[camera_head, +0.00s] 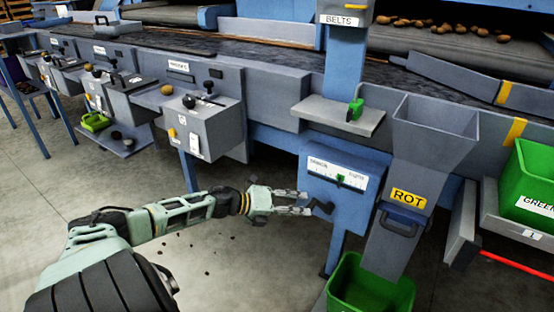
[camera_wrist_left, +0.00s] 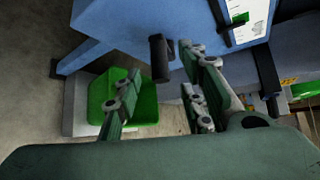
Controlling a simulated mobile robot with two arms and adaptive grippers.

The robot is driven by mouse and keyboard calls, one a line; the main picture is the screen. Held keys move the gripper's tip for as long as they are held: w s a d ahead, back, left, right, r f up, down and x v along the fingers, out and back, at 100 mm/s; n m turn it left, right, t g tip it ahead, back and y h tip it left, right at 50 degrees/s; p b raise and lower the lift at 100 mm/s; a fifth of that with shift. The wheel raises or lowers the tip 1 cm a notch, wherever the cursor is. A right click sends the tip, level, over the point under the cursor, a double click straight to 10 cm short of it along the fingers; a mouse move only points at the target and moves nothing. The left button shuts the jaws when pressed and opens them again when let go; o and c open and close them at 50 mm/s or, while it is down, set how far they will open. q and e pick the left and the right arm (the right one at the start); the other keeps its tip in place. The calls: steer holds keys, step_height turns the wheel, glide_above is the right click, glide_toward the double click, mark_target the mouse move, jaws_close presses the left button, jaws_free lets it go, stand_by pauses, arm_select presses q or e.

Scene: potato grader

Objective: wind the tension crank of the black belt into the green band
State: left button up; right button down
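The tension gauge (camera_head: 338,174) is a white scale on a blue housing, with a small green band (camera_head: 351,180) on it. The pointer is too small to read. A black crank (camera_head: 318,207) sticks out at the lower left of this housing. My left gripper (camera_head: 306,203) reaches in from the left, its fingers spread and close to the crank. In the left wrist view the black crank handle (camera_wrist_left: 160,58) stands near the gap between the finger tips, with space visible on both sides. The gauge with its green band (camera_wrist_left: 240,18) shows at the top right. My right gripper is out of view.
A ROT chute (camera_head: 408,195) stands right of the gauge, above a green bin (camera_head: 370,290). A shelf with a green switch (camera_head: 355,110) sits above the housing. Grey control boxes (camera_head: 200,118) line the machine at left. The floor left of my arm is open.

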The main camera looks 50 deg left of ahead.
arm_select(q)
steer(key=v, duration=0.7)
steer(key=shift+s+r, duration=0.15)
steer(key=shift+s, duration=0.05)
stand_by(0.4)
